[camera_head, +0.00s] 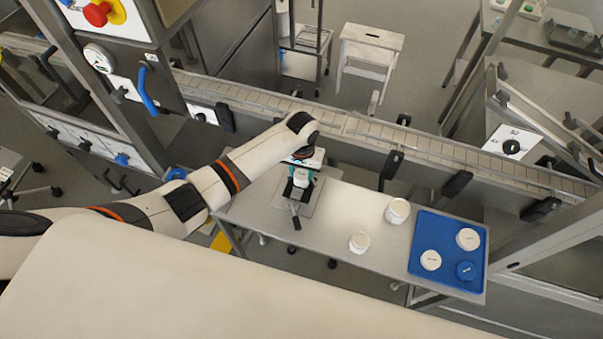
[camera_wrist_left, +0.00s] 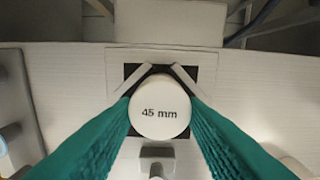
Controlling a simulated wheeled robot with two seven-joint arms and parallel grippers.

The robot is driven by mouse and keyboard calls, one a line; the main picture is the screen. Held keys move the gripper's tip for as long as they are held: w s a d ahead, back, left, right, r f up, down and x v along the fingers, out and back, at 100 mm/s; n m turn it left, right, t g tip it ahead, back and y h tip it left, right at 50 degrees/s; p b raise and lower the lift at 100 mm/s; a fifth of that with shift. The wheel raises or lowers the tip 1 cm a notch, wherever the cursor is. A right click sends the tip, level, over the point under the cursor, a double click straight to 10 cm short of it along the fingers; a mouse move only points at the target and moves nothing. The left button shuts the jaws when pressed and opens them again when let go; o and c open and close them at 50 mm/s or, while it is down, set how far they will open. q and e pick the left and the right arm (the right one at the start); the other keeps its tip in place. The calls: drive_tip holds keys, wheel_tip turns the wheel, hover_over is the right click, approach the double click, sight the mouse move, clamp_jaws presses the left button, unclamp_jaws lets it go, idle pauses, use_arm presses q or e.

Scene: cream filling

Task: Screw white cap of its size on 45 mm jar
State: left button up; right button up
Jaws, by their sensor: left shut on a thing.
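My left gripper (camera_head: 300,172) reaches down over the clamp fixture (camera_head: 294,208) on the table. In the left wrist view its green fingers (camera_wrist_left: 160,112) are shut on a round white cap (camera_wrist_left: 160,98) marked "45 mm". The cap also shows as a small white shape under the gripper in the head view (camera_head: 301,179). It sits within the V-shaped jaws of the fixture as seen from above. The jar under the cap is hidden, so I cannot tell how far the cap is seated. My right gripper is not in view.
Two white jars stand on the table, one further back (camera_head: 397,211) and one nearer (camera_head: 359,242). A conveyor (camera_head: 430,142) runs behind.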

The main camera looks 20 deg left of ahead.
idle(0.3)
use_arm(q)
drive_tip(key=m, duration=0.5)
drive_tip(key=shift+m, duration=0.4)
drive_tip(key=m, duration=0.5)
drive_tip(key=shift+m, duration=0.4)
drive_tip(key=o, duration=0.8)
drive_tip(key=shift+o, duration=0.2)
